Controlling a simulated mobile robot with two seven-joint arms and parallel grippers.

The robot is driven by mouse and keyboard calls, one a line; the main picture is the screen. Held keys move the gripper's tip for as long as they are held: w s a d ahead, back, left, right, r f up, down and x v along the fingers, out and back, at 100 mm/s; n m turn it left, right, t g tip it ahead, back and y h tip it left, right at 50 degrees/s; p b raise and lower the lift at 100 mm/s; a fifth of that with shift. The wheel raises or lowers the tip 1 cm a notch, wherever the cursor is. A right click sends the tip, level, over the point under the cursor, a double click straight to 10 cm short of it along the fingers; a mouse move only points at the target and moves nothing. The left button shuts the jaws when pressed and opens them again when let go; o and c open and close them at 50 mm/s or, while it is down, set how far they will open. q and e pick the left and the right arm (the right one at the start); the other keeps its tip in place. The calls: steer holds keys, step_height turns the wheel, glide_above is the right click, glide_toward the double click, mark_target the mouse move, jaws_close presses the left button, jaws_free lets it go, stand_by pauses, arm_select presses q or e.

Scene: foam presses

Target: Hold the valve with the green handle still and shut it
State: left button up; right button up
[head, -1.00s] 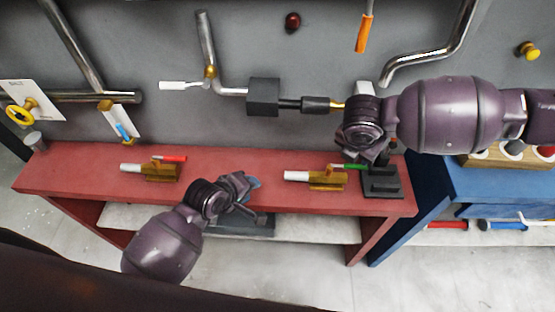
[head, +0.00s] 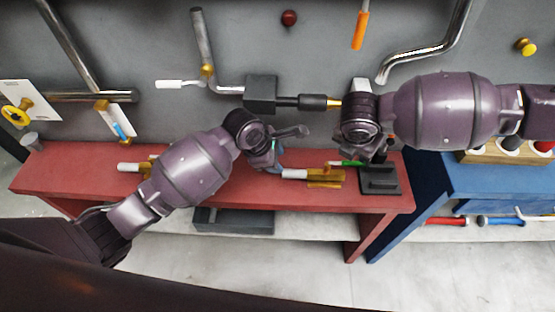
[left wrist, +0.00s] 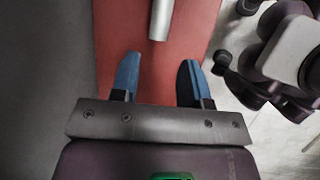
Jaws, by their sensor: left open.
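The valve with the green handle lies on the red bench. Its brass body (head: 325,178) has a white pipe end (head: 294,174) on the left and the green handle (head: 348,163) on the right. My left gripper (head: 284,149) is open just left of the white pipe end, apart from it. In the left wrist view its blue fingertips (left wrist: 158,76) are spread, with a pale cylinder (left wrist: 161,18), seemingly that pipe end, ahead between them. My right gripper (head: 362,152) is above the handle's right end; its fingers are largely hidden, so contact and opening cannot be told.
A second brass valve (head: 142,168) on the red bench (head: 80,172) is partly hidden by my left arm. A black stand (head: 380,181) is right of the green-handled valve. Pipes and a dark block (head: 260,93) line the wall behind. A blue bench (head: 460,182) stands at right.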

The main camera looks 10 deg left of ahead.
mark_target(288, 172)
arm_select(q)
steer(key=shift+x, duration=5.4)
steer(key=shift+d, duration=0.1)
jaws_close()
